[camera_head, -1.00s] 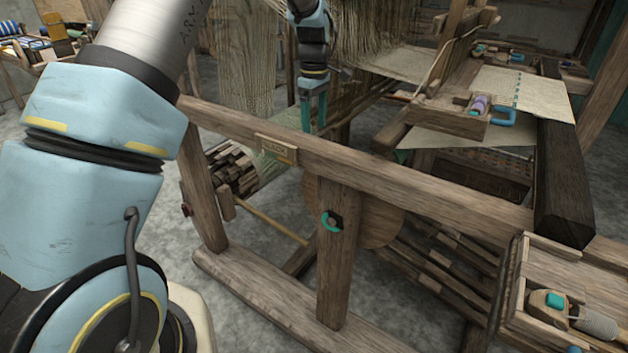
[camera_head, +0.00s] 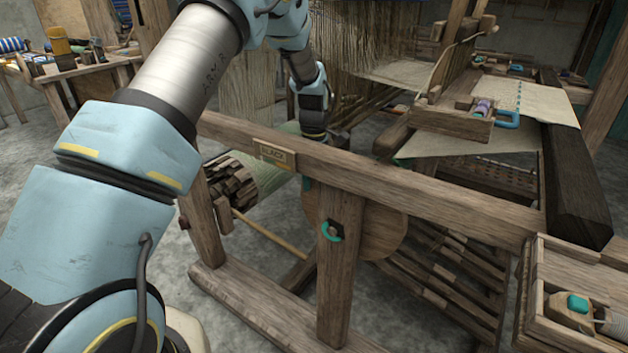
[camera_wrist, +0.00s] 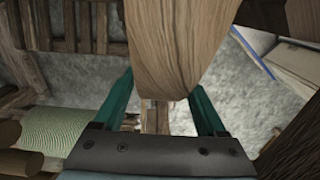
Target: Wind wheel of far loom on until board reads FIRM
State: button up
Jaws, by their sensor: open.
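The loom's wooden wheel (camera_head: 378,234) is a round disc below the side rail, partly hidden by the post. A small board (camera_head: 277,154) on the rail appears to read SLACK. In the wrist view my gripper (camera_wrist: 163,82) is open, with one teal finger on each side of a rounded wooden edge (camera_wrist: 178,45), apparently the wheel's rim. I cannot tell whether the fingers touch it. A teal catch (camera_head: 331,231) sits on the post.
The side rail (camera_head: 400,190) runs between my base and the wheel. A cloth roll (camera_wrist: 65,132) lies to the left in the wrist view. A tray (camera_head: 575,285) with a shuttle is at the right front. A bench (camera_head: 75,68) with yarn stands at the far left.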

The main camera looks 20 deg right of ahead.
jog(key=shift+f, duration=0.95)
grip_shut()
dwell(0.8)
